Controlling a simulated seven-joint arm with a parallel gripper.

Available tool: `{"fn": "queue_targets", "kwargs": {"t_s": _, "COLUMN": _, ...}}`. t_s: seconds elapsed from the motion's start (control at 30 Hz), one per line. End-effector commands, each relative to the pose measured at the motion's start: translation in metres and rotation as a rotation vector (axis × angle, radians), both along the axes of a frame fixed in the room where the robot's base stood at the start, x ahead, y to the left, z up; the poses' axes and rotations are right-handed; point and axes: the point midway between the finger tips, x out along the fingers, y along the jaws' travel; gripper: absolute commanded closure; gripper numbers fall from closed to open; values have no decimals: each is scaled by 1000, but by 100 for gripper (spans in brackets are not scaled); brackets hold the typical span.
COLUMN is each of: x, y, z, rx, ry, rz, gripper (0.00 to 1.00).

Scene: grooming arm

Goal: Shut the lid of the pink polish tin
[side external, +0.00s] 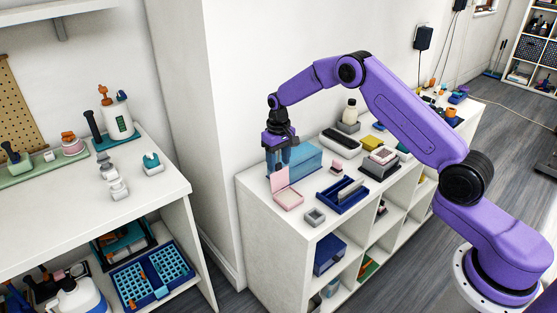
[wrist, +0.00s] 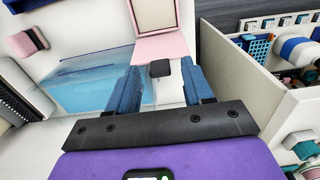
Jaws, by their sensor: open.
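The pink polish tin (side external: 289,199) sits near the front left corner of the white shelf top, with its lid (side external: 279,178) standing up at its back edge. In the wrist view the tin's open pale inside (wrist: 155,14) shows at the top, and the pink lid (wrist: 150,48) lies below it, towards my fingers. My gripper (side external: 278,163) is open and points down just behind the raised lid. In the wrist view the two blue fingers of my gripper (wrist: 159,72) are spread apart, with a small dark piece between them. Whether a finger touches the lid I cannot tell.
A translucent blue box (side external: 308,158) stands close beside my fingers. A navy tray (side external: 342,197), a small grey box (side external: 314,217) and a pink and dark block (side external: 336,168) lie to the right of the tin.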

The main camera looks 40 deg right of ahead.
Motion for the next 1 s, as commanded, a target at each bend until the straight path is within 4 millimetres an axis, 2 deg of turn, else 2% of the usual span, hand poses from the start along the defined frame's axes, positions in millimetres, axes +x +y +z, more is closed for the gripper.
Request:
{"fn": "queue_targets", "kwargs": {"t_s": 0.27, "x": 0, "y": 0, "z": -1, "rx": 0, "ry": -1, "rz": 0, "gripper": 49}}
{"fn": "queue_targets", "kwargs": {"t_s": 0.43, "x": 0, "y": 0, "z": -1, "rx": 0, "ry": 0, "rz": 0, "gripper": 100}}
{"fn": "queue_targets", "kwargs": {"t_s": 1.0, "x": -10, "y": 0, "z": 0, "rx": 0, "ry": -67, "rz": 0, "gripper": 100}}
